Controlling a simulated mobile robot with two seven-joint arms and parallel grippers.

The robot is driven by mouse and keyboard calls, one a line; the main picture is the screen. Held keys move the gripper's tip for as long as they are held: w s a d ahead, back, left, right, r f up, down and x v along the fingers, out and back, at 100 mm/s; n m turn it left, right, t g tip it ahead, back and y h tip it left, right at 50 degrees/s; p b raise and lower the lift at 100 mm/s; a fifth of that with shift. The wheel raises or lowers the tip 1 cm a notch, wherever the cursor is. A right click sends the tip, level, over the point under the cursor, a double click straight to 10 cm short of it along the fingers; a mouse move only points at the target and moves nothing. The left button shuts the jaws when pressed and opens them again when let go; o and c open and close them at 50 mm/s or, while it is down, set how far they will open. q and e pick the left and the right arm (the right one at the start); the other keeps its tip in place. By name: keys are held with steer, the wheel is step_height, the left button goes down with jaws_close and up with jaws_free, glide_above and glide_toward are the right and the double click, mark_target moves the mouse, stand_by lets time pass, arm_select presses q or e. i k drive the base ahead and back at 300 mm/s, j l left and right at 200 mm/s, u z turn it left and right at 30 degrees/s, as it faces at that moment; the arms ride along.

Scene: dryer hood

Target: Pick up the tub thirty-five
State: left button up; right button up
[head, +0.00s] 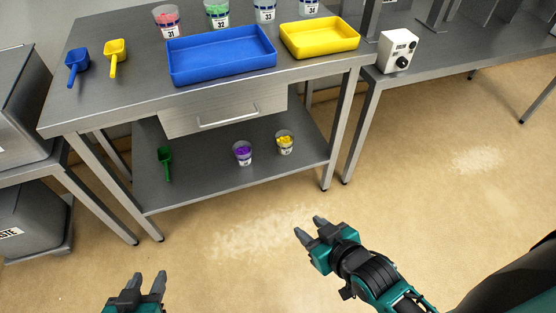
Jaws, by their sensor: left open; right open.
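Two small clear tubs stand upright on the lower shelf of the steel table: a tub with purple contents (243,153) and, to its right, a tub with yellow contents (285,143). Their labels are too small to read, so I cannot tell which is thirty-five. The tubs on the tabletop read 31 (167,20), 32 (217,13), 33 (265,11) and 34 (308,7). My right gripper (309,228) is open and empty, in front of the table and below the shelf tubs in the picture. My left gripper (149,279) is open and empty at the bottom edge.
A blue tray (221,71), a yellow tray (320,50) and two scoops lie on the steel tabletop (110,90). A drawer (226,118) hangs above the lower shelf (205,192). A green scoop (166,164) is left of the tubs. Table legs flank the shelf; the floor before it is clear.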

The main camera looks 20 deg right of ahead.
mark_target(284, 138)
steer(key=k+l, duration=0.15)
steer(key=l, duration=0.25)
steer(key=k+l, duration=0.15)
steer(key=l, duration=0.25)
steer(key=k+l, duration=0.15)
steer(key=l, duration=0.25)
